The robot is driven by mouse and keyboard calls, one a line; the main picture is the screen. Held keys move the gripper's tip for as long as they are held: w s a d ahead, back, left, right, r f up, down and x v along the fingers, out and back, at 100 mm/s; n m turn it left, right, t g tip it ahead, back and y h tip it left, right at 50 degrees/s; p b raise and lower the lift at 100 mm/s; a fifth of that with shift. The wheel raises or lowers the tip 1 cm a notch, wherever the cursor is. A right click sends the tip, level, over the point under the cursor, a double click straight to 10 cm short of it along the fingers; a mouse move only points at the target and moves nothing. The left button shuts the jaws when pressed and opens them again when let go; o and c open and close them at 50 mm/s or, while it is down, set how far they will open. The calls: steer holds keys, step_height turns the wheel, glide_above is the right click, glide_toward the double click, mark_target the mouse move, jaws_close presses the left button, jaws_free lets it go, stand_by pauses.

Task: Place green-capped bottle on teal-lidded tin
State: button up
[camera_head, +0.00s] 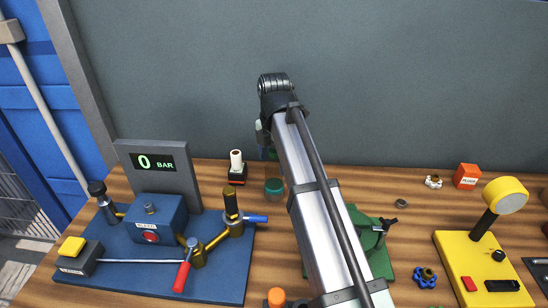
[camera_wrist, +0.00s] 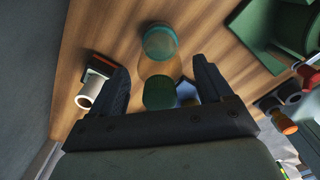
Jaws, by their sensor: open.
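The bottle's dark green cap (camera_wrist: 158,93) shows between my fingers in the wrist view. Its clear, faintly amber body (camera_wrist: 159,70) runs from the cap to the teal lid and looks to stand on it. The teal-lidded tin (camera_wrist: 158,40) is on the wooden bench; in the head view the tin (camera_head: 274,187) is left of my arm. My gripper (camera_wrist: 159,65) is open, with one finger on each side of the bottle and gaps showing. In the head view my gripper (camera_head: 264,134) and the bottle's cap (camera_head: 270,154) are partly hidden by my arm.
A white roll on a black and red base (camera_head: 236,167) stands close left of the tin. A blue pressure rig (camera_head: 215,270) fills the left bench. A green fixture (camera_head: 363,222) and a yellow box (camera_head: 463,262) are on the right. A grey wall is behind.

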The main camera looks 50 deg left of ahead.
steer(key=shift+r, duration=0.1)
steer(key=shift+r, duration=3.85)
